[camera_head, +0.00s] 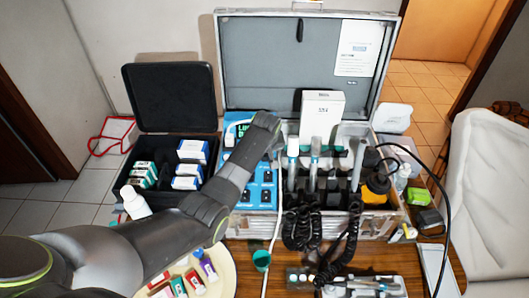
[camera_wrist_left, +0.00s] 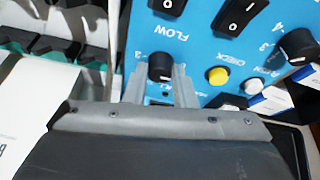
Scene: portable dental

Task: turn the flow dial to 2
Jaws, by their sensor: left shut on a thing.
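The blue control panel (camera_head: 262,187) stands in the open metal case, left of the handpieces. In the left wrist view the panel (camera_wrist_left: 200,50) is upside down, with the word FLOW above a black flow dial (camera_wrist_left: 161,66). My left gripper (camera_wrist_left: 161,84) has its two grey fingers on either side of this dial, shut on it. The dial's pointer setting is too small to read surely. In the head view my left arm reaches over the panel, and its end (camera_head: 266,122) hides the dial and fingers. My right gripper is in neither view.
Black rocker switches (camera_wrist_left: 240,14), a yellow button (camera_wrist_left: 217,76) and another black dial (camera_wrist_left: 298,46) are close by on the panel. Handpieces with coiled black cords (camera_head: 302,226) stand to the right. A black case of small boxes (camera_head: 187,168) is left. A white box (camera_head: 321,118) stands behind.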

